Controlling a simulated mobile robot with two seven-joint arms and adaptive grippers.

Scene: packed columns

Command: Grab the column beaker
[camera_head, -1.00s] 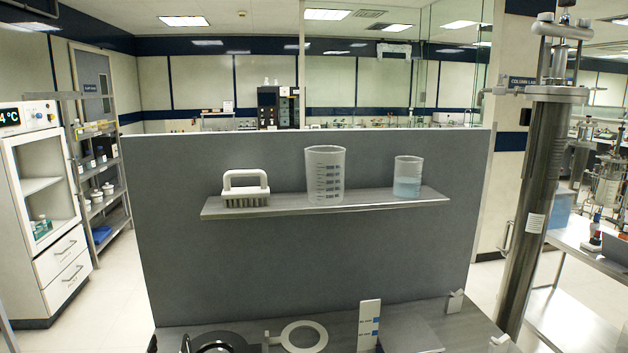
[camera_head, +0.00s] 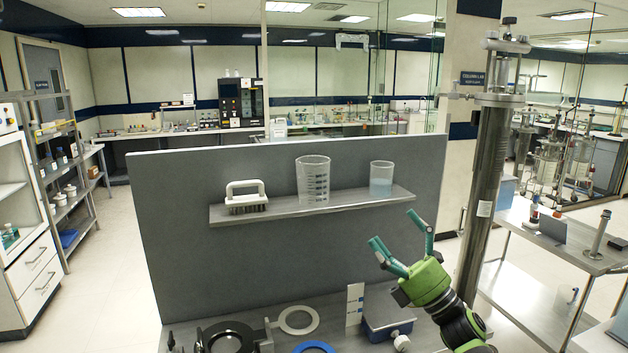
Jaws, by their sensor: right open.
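Two beakers stand upright on a narrow shelf (camera_head: 335,205) fixed to a grey panel. The larger clear beaker (camera_head: 313,180) has dark graduation marks and looks empty. The smaller beaker (camera_head: 381,180) to its right holds pale blue liquid. I cannot tell which of them is the column beaker. My right gripper (camera_head: 393,227) is open and empty, its teal fingers pointing up and left. In the picture it is below and right of the smaller beaker, apart from both. My left gripper is out of view.
A white-handled brush (camera_head: 246,198) sits at the shelf's left end. On the bench below are a black ring (camera_head: 228,336), a white ring (camera_head: 298,320), a blue ring (camera_head: 313,347) and a white marked card (camera_head: 354,305). A tall metal column (camera_head: 485,190) stands at the right.

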